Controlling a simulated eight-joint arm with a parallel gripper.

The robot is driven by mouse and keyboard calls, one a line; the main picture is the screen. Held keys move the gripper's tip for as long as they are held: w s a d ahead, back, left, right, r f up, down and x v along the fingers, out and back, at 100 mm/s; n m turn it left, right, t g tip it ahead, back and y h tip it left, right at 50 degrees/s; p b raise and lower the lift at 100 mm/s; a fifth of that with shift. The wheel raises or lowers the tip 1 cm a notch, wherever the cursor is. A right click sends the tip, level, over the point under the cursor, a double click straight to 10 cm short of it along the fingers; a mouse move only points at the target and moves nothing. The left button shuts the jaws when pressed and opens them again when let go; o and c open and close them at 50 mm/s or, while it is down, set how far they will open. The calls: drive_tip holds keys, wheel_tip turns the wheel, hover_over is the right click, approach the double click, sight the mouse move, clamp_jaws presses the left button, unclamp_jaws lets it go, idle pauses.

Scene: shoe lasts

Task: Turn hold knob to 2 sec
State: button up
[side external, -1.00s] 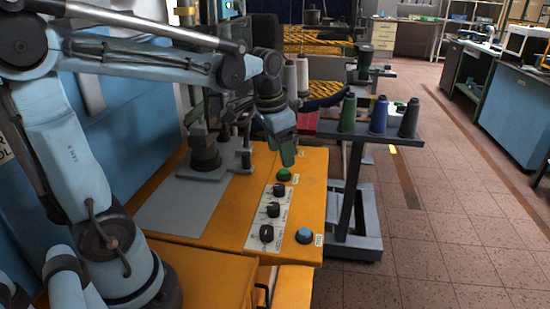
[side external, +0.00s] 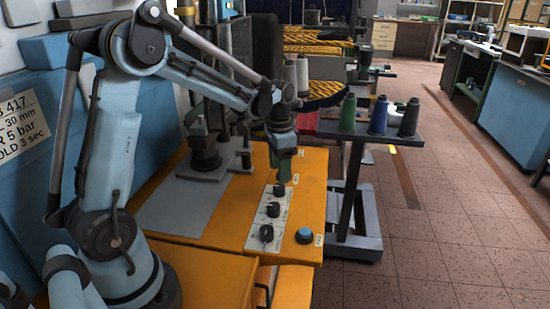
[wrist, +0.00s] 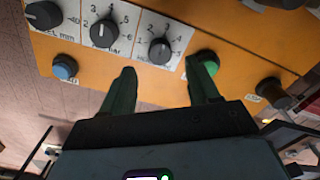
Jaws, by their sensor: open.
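The hold knob (wrist: 160,49) is a round black knob on a white numbered plate, at the upper middle of the wrist view. Its label is partly legible and its exact setting is too small to tell. In the side view it is the farthest knob (side external: 279,190) of the row of three. My gripper (wrist: 163,72) has two dark green fingers, apart and empty. They point at the panel, with the hold knob beyond and between the tips in the wrist view. In the side view my gripper (side external: 284,178) points down just above this knob. I cannot tell whether they touch.
Two similar knobs, the middle one (wrist: 104,33) and the end one (wrist: 44,15), stand beside it. A blue button (wrist: 64,67) and a green button (wrist: 208,60) flank the row. A wall sign (side external: 25,125) reads "HOLD 3 sec". A press (side external: 204,150) stands behind the panel.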

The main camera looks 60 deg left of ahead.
sight(279, 186)
drive_tip(key=shift+f, duration=2.9)
drive_tip(key=c, duration=1)
drive_tip(key=shift+c, duration=0.2)
drive_tip(key=shift+n, duration=0.4)
drive_tip(key=n, duration=0.3)
drive_tip(key=shift+n, duration=2.5)
